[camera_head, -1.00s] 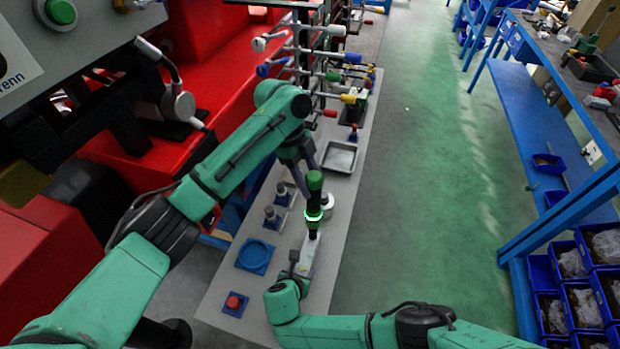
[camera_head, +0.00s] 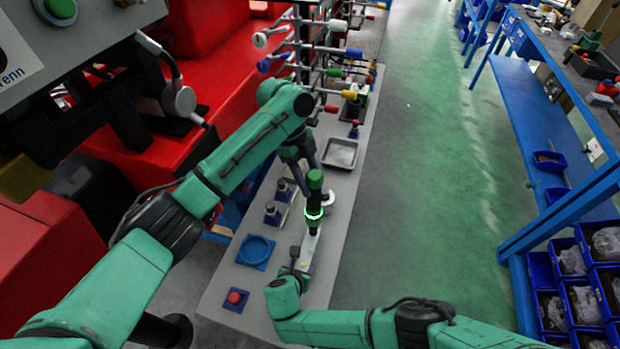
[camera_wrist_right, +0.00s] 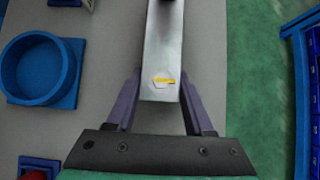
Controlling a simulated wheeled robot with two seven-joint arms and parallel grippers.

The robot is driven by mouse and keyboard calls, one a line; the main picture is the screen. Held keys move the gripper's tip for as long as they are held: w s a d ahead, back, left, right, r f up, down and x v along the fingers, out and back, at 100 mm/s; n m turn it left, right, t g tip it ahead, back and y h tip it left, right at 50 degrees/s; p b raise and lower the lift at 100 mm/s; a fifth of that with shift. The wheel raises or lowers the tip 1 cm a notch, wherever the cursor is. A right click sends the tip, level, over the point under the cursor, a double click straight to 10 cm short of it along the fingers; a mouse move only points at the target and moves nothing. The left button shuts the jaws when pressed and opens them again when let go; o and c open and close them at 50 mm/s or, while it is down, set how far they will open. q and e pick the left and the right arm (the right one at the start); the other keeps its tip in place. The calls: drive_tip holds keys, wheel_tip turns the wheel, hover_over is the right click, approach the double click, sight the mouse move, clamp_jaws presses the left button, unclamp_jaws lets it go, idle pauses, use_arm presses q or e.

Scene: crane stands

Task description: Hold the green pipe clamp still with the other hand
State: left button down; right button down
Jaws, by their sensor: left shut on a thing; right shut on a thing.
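A flat grey metal bar (camera_head: 309,246) runs from below the ring toward my right gripper (camera_head: 297,266). In the right wrist view the bar (camera_wrist_right: 163,60), with a small yellow mark, lies between the fingers of my right gripper (camera_wrist_right: 160,98), which is shut on it.
A blue round dish (camera_head: 240,254) and a red button (camera_head: 235,298) lie left on the bench. A grey tray (camera_head: 340,153) and a rack with coloured ends (camera_head: 353,53) stand behind. A red machine (camera_head: 150,160) borders the left; green floor (camera_head: 410,200) is clear at right.

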sight(311, 172)
use_arm(q)
drive_tip(key=shift+f, duration=1.05)
idle(3.4)
drive_tip(key=shift+r, duration=2.65)
use_arm(e)
drive_tip(key=shift+c, duration=1)
unclamp_jaws()
drive_tip(key=v, duration=1.2)
use_arm(q)
drive_tip(key=shift+d, duration=0.1)
use_arm(e)
drive_tip(key=shift+d+f, duration=0.1)
